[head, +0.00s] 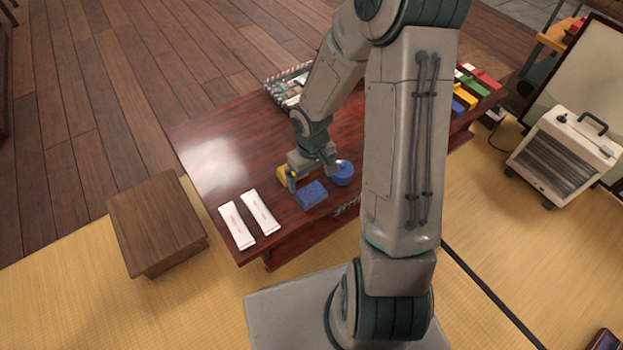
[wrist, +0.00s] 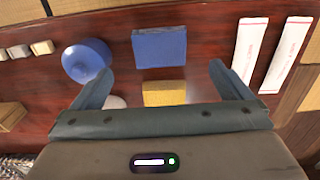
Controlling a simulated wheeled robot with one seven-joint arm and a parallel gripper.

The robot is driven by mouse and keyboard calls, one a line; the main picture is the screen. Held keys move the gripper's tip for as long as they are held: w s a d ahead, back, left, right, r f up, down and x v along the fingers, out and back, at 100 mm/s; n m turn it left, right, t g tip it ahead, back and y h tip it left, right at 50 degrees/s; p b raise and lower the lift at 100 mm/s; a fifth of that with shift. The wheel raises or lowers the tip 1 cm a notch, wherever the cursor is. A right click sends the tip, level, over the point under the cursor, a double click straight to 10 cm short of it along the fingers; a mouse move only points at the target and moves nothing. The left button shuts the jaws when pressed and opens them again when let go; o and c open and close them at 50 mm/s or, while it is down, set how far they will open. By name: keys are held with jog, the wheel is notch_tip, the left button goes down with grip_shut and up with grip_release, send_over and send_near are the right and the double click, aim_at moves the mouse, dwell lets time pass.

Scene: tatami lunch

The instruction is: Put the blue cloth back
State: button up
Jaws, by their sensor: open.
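The blue cloth (head: 311,194) is a folded square lying flat on the dark red low table (head: 205,150). In the wrist view the cloth (wrist: 160,47) lies just beyond the fingertips, between their two lines. My gripper (head: 314,177) is open and empty, low over the table beside the cloth. In the wrist view its fingers (wrist: 161,75) are spread wide. A yellow folded piece (wrist: 165,93) lies between the fingers, and its edge shows in the head view (head: 284,173).
A round blue object (head: 343,174) stands close to the right finger in the head view. Two white paper packets (head: 249,219) lie at the table's left end. Colored boxes (head: 465,95) stand at the far right. A wooden stool (head: 155,220) stands left of the table.

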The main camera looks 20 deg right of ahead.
jog(key=s+r+m, duration=0.1)
jog(key=s+r, duration=0.3)
jog(key=r, duration=0.3)
jog(key=s+r+m+p, duration=0.1)
jog(key=s+r, duration=0.4)
jog(key=r, duration=0.3)
jog(key=s+r+m+t, duration=0.1)
jog(key=s+r, duration=0.3)
jog(key=r, duration=0.3)
jog(key=shift+s+a+r, duration=0.2)
jog(key=shift+a+r, duration=0.1)
jog(key=shift+r, duration=0.05)
jog(key=shift+r, duration=0.1)
notch_tip(320, 180, up, 34)
jog(key=t+p, duration=0.1)
jog(key=p, duration=3)
jog(key=shift+d+m+t, duration=0.15)
jog(key=shift+m+t, duration=0.25)
